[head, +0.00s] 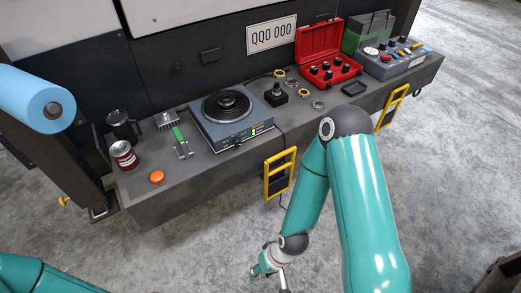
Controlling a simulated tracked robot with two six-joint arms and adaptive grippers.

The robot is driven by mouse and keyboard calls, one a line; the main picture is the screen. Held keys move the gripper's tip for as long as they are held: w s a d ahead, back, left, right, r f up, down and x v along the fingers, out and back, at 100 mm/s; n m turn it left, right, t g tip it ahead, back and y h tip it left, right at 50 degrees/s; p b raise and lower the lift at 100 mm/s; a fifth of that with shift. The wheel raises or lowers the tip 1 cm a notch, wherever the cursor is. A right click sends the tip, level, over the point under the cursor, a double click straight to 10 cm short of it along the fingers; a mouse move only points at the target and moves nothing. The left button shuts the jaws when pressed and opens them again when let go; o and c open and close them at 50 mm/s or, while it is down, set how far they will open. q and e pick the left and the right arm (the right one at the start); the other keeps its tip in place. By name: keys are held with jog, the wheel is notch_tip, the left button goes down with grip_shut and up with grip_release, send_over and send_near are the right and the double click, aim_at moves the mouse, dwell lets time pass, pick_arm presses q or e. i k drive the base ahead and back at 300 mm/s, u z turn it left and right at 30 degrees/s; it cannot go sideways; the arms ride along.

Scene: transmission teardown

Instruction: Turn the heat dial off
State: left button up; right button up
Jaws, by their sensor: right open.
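A blue-grey heater (232,122) with a round black coil top and a small lit green display stands on the dark bench. Its front controls are too small for me to tell a heat dial or its setting. My right gripper (271,280) hangs low over the floor in front of the bench, well apart from the heater. It is open, with nothing seen in it. My left arm shows only as a teal link at the lower left; its gripper is out of view.
Left of the heater are a green-handled tool (181,140), a red can (123,155) and an orange button (157,177). Right are a black knobbed block (276,95), rings, a red case (320,50) and a control box (394,60). Yellow handles (280,172) project from the bench front.

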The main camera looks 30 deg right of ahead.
aim_at(237, 142)
jog(key=u, duration=0.2)
jog(key=i, duration=0.85)
jog(key=z, duration=0.15)
